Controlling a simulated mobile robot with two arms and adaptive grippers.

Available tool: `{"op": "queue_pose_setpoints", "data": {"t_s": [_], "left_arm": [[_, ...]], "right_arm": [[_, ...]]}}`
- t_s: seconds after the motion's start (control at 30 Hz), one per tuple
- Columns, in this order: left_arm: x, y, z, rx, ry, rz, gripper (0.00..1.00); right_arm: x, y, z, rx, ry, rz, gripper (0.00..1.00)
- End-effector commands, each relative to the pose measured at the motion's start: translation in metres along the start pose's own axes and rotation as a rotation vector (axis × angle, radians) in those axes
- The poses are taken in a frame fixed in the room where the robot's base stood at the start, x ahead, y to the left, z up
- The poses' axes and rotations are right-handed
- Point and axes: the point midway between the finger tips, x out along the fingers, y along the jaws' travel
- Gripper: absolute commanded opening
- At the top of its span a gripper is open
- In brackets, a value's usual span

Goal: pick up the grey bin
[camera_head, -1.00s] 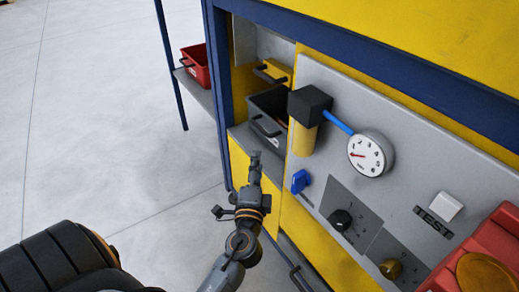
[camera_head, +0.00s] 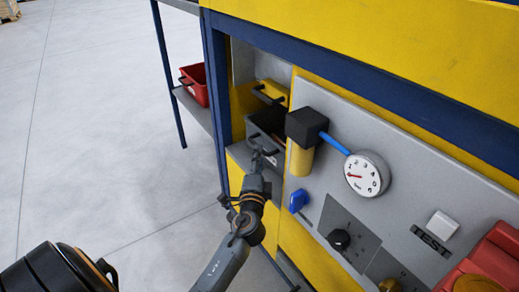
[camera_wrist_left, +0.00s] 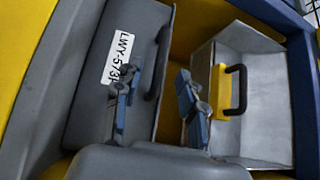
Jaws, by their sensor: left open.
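The grey bin (camera_head: 268,121) sits in an open bay of the yellow and blue workbench, with a dark handle on its front. In the left wrist view the bin (camera_wrist_left: 92,70) fills the left side, with a white label and the black handle (camera_wrist_left: 160,62) along its edge. My left gripper (camera_head: 257,156) is open just in front of the bin. In the wrist view its two blue-grey fingers (camera_wrist_left: 157,98) are apart, one over the bin's front and one past the handle. Whether they touch the handle is unclear. My right gripper is out of view.
A yellow-fronted box (camera_wrist_left: 221,92) with a black handle is beside the bin in the bay. A black-topped yellow cylinder (camera_head: 302,140) and gauge (camera_head: 366,174) stand right of the bay. A red bin (camera_head: 194,84) is on a shelf at left.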

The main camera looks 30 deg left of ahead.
Motion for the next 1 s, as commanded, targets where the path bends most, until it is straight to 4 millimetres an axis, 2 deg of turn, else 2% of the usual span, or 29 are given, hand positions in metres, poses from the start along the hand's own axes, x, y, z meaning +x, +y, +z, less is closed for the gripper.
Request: {"op": "queue_pose_setpoints", "data": {"t_s": [0.1, 0.3, 0.7, 0.9, 1.0], "left_arm": [[0.021, 0.0, 0.0, 0.001, 0.0, -0.002, 0.4], [0.041, 0.0, 0.0, 0.0, 0.001, -0.001, 0.4], [0.046, 0.0, 0.0, -0.001, 0.001, 0.0, 0.4], [0.046, 0.0, 0.0, 0.0, 0.001, 0.0, 0.0], [0.046, 0.0, 0.0, 0.0, 0.001, 0.0, 0.0]], "right_arm": [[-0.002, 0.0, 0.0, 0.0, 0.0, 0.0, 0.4], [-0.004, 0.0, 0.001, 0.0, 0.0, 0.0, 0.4], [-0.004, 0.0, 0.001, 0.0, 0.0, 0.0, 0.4], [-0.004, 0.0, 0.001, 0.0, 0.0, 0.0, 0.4], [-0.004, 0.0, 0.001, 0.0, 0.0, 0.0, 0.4]]}}
